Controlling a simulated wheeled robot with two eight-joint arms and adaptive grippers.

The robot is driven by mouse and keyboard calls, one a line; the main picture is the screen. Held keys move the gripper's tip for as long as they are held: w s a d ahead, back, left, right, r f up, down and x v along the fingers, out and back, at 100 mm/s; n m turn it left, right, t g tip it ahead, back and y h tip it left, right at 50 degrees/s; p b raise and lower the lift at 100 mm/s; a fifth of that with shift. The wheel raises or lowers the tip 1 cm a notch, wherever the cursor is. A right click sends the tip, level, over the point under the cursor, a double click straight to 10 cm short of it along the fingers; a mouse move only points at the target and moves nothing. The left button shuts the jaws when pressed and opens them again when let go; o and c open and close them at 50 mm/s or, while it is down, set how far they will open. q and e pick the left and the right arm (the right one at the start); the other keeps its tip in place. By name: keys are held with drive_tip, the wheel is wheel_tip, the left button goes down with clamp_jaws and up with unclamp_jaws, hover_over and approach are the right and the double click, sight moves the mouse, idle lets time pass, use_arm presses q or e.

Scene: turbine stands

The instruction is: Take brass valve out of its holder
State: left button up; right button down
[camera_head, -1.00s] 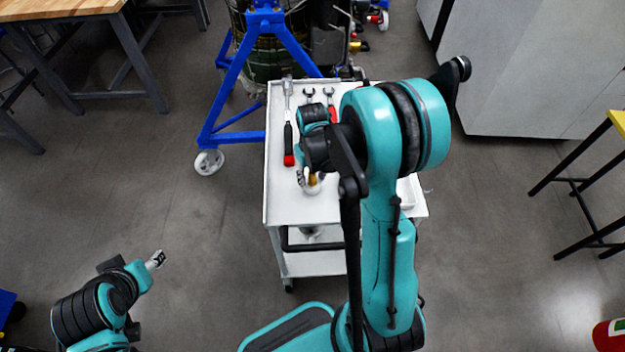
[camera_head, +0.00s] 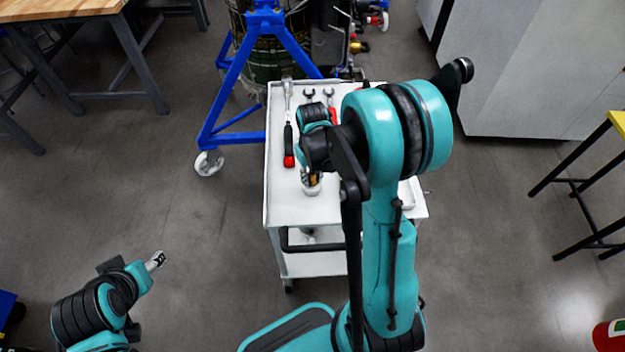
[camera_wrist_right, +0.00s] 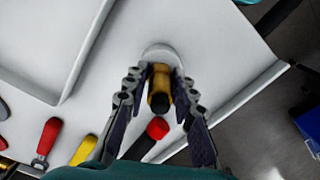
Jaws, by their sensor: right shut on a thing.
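The brass valve (camera_wrist_right: 159,82) shows in the right wrist view as a yellow-brass body with a dark end. It stands at a white round holder (camera_wrist_right: 161,53) on the cart top. The holder also shows in the head view (camera_head: 312,189). My right gripper (camera_wrist_right: 160,76) has one finger on each side of the valve and is shut on it, over the holder. In the head view my right gripper (camera_head: 311,178) is small and partly hidden by its wrist. My left gripper (camera_head: 157,260) is low at the left, away from the cart; its finger opening is unclear.
The white cart (camera_head: 284,207) carries a red-and-black tool (camera_head: 289,145) and wrenches (camera_head: 309,94). Red (camera_wrist_right: 48,136) and yellow (camera_wrist_right: 85,150) handles lie nearby in the wrist view. A blue stand (camera_head: 225,95) is behind the cart.

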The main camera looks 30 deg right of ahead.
drive_tip(key=shift+r+p, duration=0.35)
drive_tip(key=shift+r, duration=0.15)
drive_tip(key=shift+r+p, duration=1.3)
drive_tip(key=shift+r, duration=0.55)
